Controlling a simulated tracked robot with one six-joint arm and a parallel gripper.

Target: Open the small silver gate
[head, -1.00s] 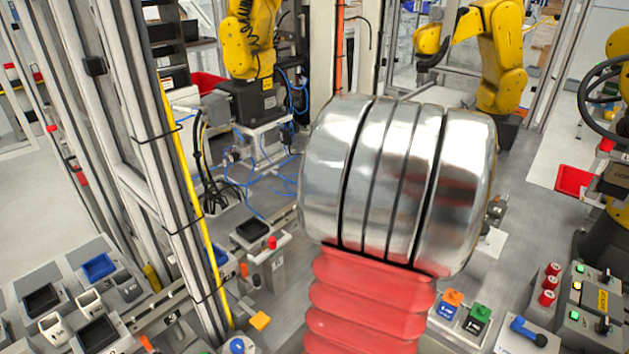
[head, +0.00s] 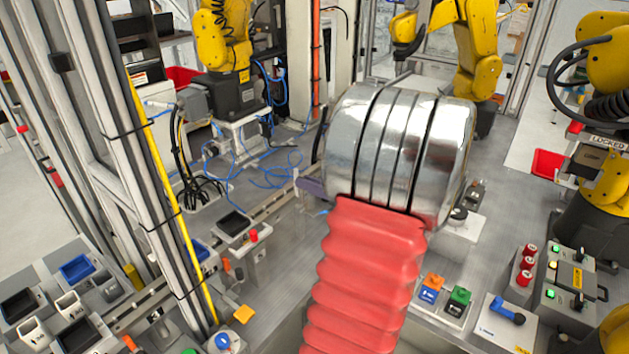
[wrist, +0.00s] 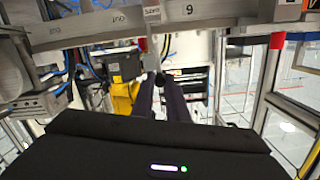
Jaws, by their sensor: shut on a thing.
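In the wrist view my gripper (wrist: 159,80) shows as two dark fingers reaching away from the camera, close together at the tips. The tips are closed on a small grey upright piece (wrist: 151,58) below a silver bar (wrist: 100,36). This bar runs across the top of the wrist view. I cannot tell for sure whether the bar and the piece are the small silver gate. In the head view my silver wrist drum and red bellows hide most of the gripper; a dark purplish part (head: 310,187) shows at the drum's left.
A silver rail (head: 275,213) runs behind my arm. A post with a yellow strip (head: 160,175) stands left. Button boxes (head: 443,295) and a control panel (head: 565,285) stand right. Yellow robot arms (head: 225,35) stand at the back.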

